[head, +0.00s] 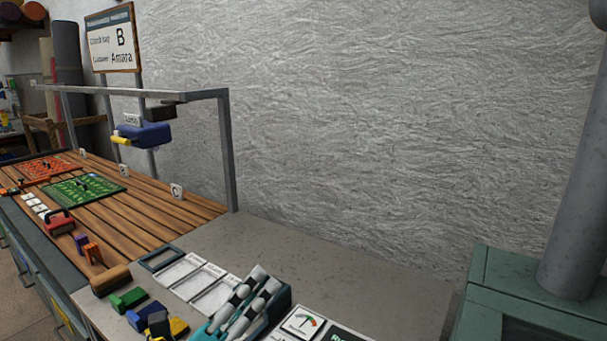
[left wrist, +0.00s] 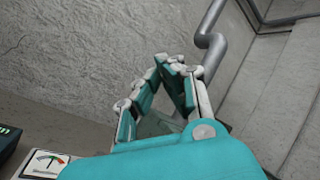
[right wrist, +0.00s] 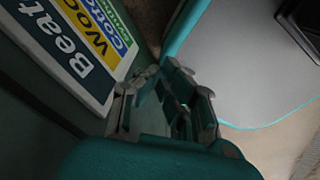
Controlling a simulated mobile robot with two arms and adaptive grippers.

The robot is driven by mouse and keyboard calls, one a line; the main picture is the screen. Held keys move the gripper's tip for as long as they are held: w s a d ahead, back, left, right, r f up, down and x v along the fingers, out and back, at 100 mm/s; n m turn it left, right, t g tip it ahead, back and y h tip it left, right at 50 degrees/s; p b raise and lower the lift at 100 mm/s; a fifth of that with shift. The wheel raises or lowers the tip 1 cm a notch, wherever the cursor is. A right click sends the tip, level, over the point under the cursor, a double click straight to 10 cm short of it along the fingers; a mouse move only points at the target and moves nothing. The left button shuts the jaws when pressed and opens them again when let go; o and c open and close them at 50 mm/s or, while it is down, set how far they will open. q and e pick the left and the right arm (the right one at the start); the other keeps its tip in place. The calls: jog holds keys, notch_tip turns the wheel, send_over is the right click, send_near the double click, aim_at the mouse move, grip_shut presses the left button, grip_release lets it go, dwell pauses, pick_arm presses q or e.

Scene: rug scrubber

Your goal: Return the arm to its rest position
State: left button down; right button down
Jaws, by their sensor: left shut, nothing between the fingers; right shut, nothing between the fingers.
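My left gripper (head: 265,279), teal with pale grey fingers, shows at the bottom of the head view, in front of the counter's near part. Its fingers are together and empty. In the left wrist view the left gripper (left wrist: 171,62) has its tips meeting, with the rough grey wall behind them. My right gripper (right wrist: 161,70) shows only in the right wrist view. Its fingers are shut with nothing between them, beside a sign board. The rest of both arms is hidden.
The grey counter (head: 340,265) carries pale cards (head: 213,298), coloured blocks (head: 128,299) and a gauge card (head: 303,322). A wooden slatted surface (head: 160,208) under a metal frame (head: 231,150) lies left. A green cabinet (head: 500,290) stands right. A printed sign (right wrist: 75,50) is close to my right gripper.

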pick_arm(q)
jog(key=w+a+f+n+t+y, duration=0.1)
jog(key=a+f+n+t+y, duration=0.2)
jog(key=n+y, duration=0.4)
jog(key=w+a+f+n+t+y, duration=0.2)
jog(key=a+n+y, duration=0.25)
jog(key=n, duration=0.35)
jog(key=s+a+f+n+g+y, duration=0.3)
jog(key=a+f+n+g+y, duration=0.4)
jog(key=f+n, duration=0.55)
jog(key=s+f+n+g+h, duration=0.2)
jog(key=s+f+n+g, duration=0.4)
jog(key=s+f+g, duration=0.95)
jog(key=s+f+t, duration=0.1)
jog(key=s+f, duration=0.2)
jog(key=f, duration=1.2)
jog(key=s+f+t, duration=0.2)
jog(key=s+f, duration=0.2)
jog(key=f, duration=1)
jog(key=s+a+f+g, duration=0.1)
jog(key=s+a+f, duration=0.1)
jog(key=s+f, duration=1.4)
jog(key=shift+s+a+f+m, duration=0.15)
jog(key=shift+a+f+m, duration=0.15)
jog(key=shift+m, duration=0.15)
